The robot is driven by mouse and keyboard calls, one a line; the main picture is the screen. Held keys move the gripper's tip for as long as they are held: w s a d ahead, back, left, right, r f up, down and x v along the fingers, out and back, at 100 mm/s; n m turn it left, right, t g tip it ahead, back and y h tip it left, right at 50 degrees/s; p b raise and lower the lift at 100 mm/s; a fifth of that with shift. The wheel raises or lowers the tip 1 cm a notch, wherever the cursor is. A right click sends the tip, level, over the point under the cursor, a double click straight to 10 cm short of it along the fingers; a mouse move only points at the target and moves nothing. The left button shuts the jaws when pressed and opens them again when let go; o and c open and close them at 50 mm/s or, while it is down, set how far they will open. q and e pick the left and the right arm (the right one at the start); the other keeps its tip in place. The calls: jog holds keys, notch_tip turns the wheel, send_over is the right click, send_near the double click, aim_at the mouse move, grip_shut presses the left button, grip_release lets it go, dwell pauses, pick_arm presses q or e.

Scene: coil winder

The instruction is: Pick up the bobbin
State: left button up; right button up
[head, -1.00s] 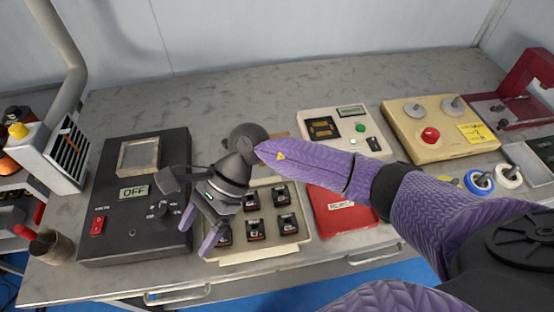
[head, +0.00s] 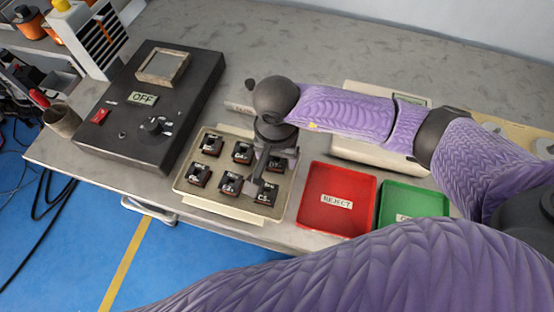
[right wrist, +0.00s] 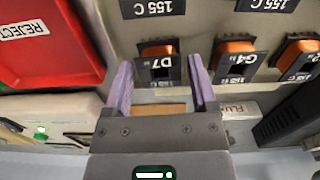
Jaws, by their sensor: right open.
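Several small black-and-orange bobbins stand in two rows in a beige tray (head: 184,187). My right gripper (head: 272,177) points down over the tray's right part, in front of the bobbins there. In the right wrist view its two purple fingers (right wrist: 161,85) are open, with the bobbin marked D7 (right wrist: 158,66) between and just beyond their tips. I cannot tell whether they touch it. The bobbin marked G4 (right wrist: 235,62) sits to the right of D7 in that view, and another is at the right edge. My left gripper is not in view.
A red REJECT tray (head: 327,178) and a green tray (head: 431,199) lie right of the bobbin tray. A dark box with an OFF display (head: 143,99) stands at left. A pale panel (head: 350,152) is partly behind my right arm.

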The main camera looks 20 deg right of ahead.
jog(key=shift+f, duration=0.5)
jog(key=c, duration=0.6)
grip_shut()
jog(key=shift+r, duration=0.1)
pick_arm(q)
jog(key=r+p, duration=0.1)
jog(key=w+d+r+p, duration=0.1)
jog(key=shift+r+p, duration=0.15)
jog(key=shift+p, duration=0.15)
pick_arm(e)
notch_tip(320, 180, up, 10)
